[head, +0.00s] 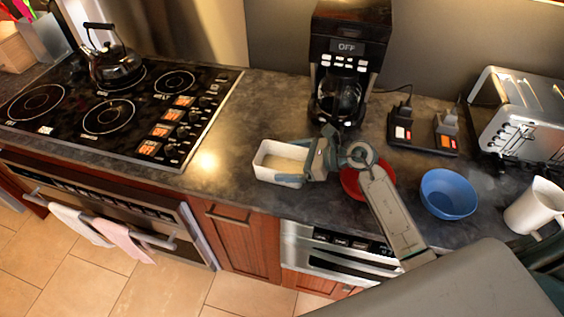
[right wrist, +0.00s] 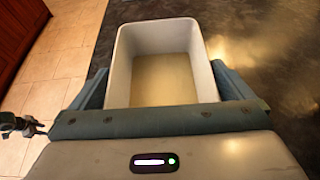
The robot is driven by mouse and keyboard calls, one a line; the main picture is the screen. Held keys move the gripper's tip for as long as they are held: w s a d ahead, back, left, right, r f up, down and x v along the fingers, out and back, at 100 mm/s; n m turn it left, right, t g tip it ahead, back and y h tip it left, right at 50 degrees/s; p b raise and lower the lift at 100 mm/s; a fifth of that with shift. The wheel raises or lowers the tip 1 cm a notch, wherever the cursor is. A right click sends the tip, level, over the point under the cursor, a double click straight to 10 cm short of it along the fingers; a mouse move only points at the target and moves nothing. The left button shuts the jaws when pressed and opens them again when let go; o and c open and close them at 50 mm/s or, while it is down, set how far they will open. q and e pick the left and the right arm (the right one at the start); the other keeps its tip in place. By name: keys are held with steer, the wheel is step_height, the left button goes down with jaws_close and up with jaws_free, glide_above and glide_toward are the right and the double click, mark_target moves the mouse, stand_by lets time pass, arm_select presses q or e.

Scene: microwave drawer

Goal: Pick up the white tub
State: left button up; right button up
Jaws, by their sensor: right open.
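The white tub (head: 272,155) is a small open rectangular container on the dark counter, near its front edge, left of the coffee maker. It stands upright, with a pale tan bottom inside. My right gripper (head: 296,163) is at the tub's right end in the head view. In the right wrist view the tub (right wrist: 122,55) lies straight ahead, its near end between the two open fingers (right wrist: 162,88). The fingers are on either side of the tub; I cannot tell whether they touch it. My left gripper is not in view.
A red bowl (head: 353,184) is partly hidden behind my right arm. A blue bowl (head: 448,193), a white pitcher (head: 536,205) and a toaster (head: 520,115) stand to the right. The coffee maker (head: 347,70) is behind. A stove (head: 110,110) with a kettle (head: 115,65) is left.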

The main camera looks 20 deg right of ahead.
steer(key=shift+w+a+f, duration=0.1)
steer(key=shift+a, duration=0.05)
steer(key=c, duration=0.7)
steer(key=shift+c, duration=0.2)
